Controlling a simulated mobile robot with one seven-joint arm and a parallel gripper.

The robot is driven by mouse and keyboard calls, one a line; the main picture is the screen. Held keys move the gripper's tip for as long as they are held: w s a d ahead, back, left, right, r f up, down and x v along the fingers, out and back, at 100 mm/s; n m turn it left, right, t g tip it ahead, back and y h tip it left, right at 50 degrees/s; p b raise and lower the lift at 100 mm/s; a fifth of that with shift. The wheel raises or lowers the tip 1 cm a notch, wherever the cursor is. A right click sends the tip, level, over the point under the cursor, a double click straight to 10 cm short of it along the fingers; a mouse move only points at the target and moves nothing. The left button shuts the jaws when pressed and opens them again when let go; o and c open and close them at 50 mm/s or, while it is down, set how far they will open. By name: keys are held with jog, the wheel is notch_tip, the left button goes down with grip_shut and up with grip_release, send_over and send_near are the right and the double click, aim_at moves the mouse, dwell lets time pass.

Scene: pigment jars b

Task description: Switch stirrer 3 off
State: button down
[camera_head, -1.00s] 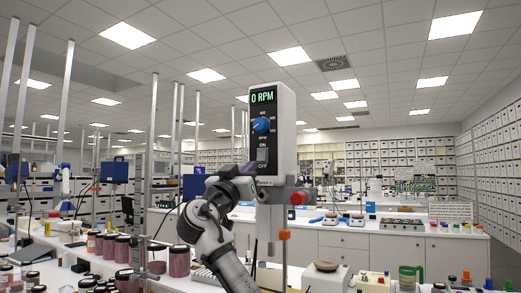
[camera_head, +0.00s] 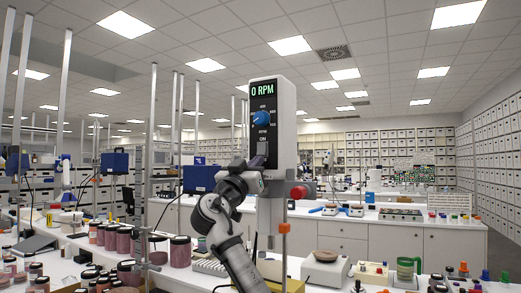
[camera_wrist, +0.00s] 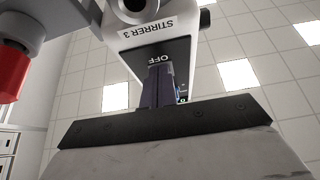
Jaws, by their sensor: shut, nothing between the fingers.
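Stirrer 3 (camera_head: 284,130) is a tall white unit with a black front panel. Its green display (camera_head: 264,89) reads 0 RPM, and a blue knob (camera_head: 261,118) sits below it. The ON mark (camera_head: 263,139) shows, while the OFF part is hidden behind my gripper (camera_head: 259,161). My gripper is shut and empty, up against the lower panel. In the wrist view, the shut fingers (camera_wrist: 157,88) reach to just below the OFF mark (camera_wrist: 160,59). Contact is too unclear to tell.
A red knob (camera_head: 300,191) sticks out right of the stirrer's stand. Pink jars (camera_head: 181,250) stand on the bench at left. Metal posts (camera_head: 152,130) rise at left.

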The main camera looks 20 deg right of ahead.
jog(key=shift+w+d, duration=0.25)
jog(key=shift+d, duration=0.05)
dwell(0.4)
jog(key=r+b+v, duration=0.1)
jog(key=b+v, duration=0.8)
jog(key=v, duration=0.8)
jog(key=shift+s+a+r, duration=0.25)
jog(key=shift+s+a, duration=0.1)
jog(key=shift+a, duration=0.05)
